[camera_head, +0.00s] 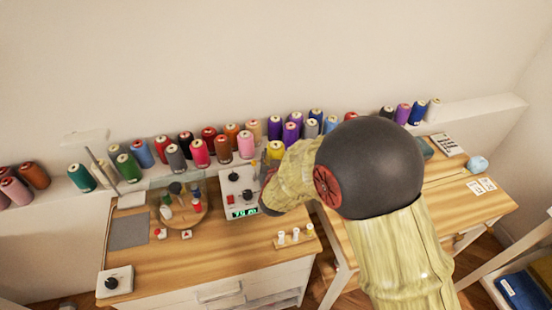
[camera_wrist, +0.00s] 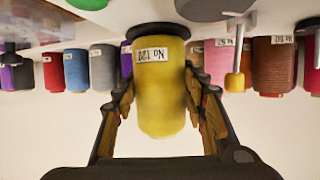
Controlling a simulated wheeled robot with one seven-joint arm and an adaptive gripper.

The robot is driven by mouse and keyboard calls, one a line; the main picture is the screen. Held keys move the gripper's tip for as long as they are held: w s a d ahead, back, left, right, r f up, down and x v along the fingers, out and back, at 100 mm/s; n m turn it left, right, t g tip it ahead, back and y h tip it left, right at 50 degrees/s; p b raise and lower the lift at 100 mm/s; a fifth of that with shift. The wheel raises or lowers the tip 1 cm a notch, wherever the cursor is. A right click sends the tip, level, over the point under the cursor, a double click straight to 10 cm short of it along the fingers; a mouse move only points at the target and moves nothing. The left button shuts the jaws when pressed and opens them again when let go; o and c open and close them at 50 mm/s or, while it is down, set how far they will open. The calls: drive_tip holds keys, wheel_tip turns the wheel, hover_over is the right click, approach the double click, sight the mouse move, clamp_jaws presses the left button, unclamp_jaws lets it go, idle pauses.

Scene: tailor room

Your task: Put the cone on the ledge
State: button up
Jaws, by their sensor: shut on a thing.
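The yellow cone (camera_wrist: 160,95), with an upside-down paper label, is between the two fingers of my gripper (camera_wrist: 163,98) in the wrist view. The fingers are shut on its sides, and its dark round base is at the top of that view. In the head view the yellow cone (camera_head: 275,150) shows at the ledge's front side, partly hidden by my arm. The white ledge (camera_head: 475,115) runs along the wall behind the tables and bears many coloured cones. I cannot tell whether the held cone touches the ledge. My gripper (camera_head: 266,180) is mostly hidden in the head view.
A pink cone (camera_head: 246,145) and purple cones (camera_head: 291,134) stand close to the held cone. A white control box (camera_head: 238,190) with a green display is below it on the wooden table (camera_head: 200,258). A round wooden stand (camera_head: 183,217) is left. The ledge's far right end is bare.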

drive_tip(key=o, duration=1.3)
drive_tip(key=shift+f, duration=0.15)
drive_tip(key=p+v, duration=0.2)
drive_tip(key=v, duration=0.5)
drive_tip(key=shift+d, duration=0.2)
drive_tip(key=shift+s+d+p, duration=0.1)
drive_tip(key=shift+s+p, duration=0.2)
drive_tip(key=shift+s, duration=0.1)
